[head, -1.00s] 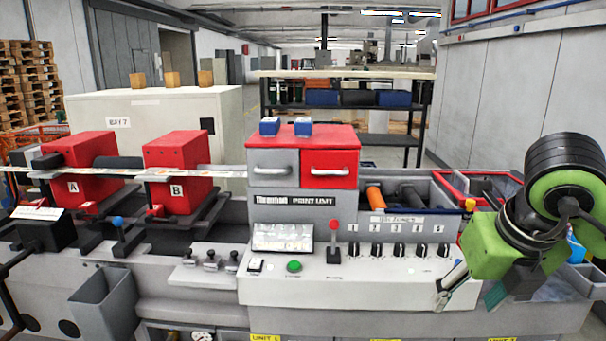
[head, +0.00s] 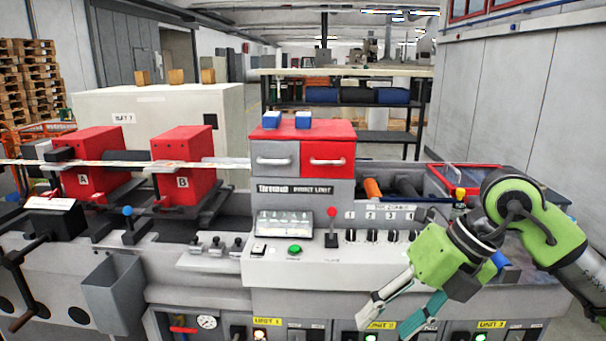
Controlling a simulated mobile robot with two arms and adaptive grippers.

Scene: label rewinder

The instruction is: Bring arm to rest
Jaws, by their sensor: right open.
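My right arm comes in from the right, its green and black links in front of the machine's right end. My right gripper (head: 392,318) is open and empty. It points down and to the left, in front of the print unit's lower panel, and its fingers look apart from the machine. The print unit (head: 300,190) has a grey and a red drawer, a red-knobbed lever (head: 332,225) and a row of black knobs; the gripper's wrist hides the rightmost ones. My left gripper is not in view.
Red blocks A (head: 88,170) and B (head: 183,165) stand on the machine's left part with a web strip running across them. A grey bin (head: 113,295) hangs at the front left. A red-rimmed tray (head: 465,178) lies behind my right arm. A shelf rack (head: 345,110) stands behind.

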